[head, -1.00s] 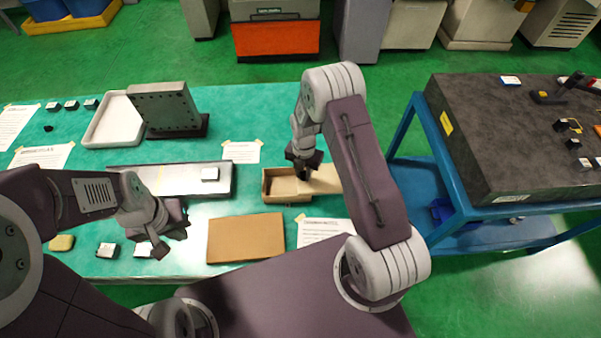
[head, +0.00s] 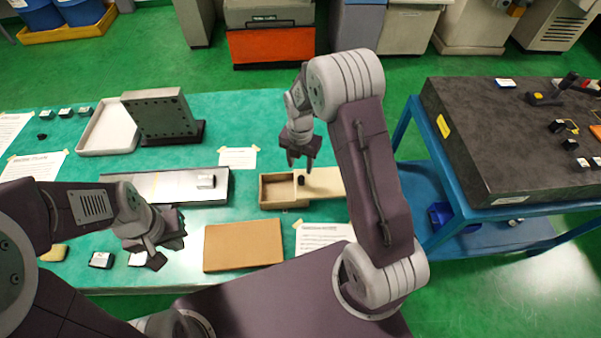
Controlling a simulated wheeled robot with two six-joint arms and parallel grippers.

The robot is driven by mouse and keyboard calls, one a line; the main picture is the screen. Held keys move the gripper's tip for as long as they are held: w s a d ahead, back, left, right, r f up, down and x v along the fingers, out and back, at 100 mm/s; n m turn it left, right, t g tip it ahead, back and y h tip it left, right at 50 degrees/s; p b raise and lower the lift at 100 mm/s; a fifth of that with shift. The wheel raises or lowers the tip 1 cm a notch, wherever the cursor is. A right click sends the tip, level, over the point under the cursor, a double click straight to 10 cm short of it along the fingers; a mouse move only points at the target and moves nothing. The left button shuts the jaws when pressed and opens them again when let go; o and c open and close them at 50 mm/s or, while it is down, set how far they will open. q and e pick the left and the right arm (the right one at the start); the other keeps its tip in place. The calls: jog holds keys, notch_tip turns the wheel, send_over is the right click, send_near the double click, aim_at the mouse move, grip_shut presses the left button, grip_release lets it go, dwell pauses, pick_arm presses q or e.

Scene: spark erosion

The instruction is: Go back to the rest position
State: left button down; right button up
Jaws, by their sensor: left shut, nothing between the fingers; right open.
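My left gripper (head: 168,246) is over the front left of the green table (head: 245,110), shut and empty, close to small labelled blocks. My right gripper (head: 301,160) hangs open and empty above a small wooden box (head: 275,191) with a pale lid or board (head: 325,182) at its right. A small dark knob-like piece (head: 301,180) shows below the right gripper, on or at the box; I cannot tell exactly how it sits.
A blue cart with a dark slab (head: 520,140) stands right.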

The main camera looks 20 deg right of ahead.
jog(key=shift+r, duration=0.3)
jog(key=s+r+m+t+b, duration=0.1)
jog(key=s+r+m+t, duration=0.1)
jog(key=s+r+m, duration=0.45)
jog(key=s+f+m, duration=0.1)
jog(key=s+m, duration=0.8)
jog(key=m, duration=1.2)
jog(key=shift+s+a+g, duration=0.4)
jog(key=shift+a, duration=0.05)
jog(key=shift+b, duration=0.3)
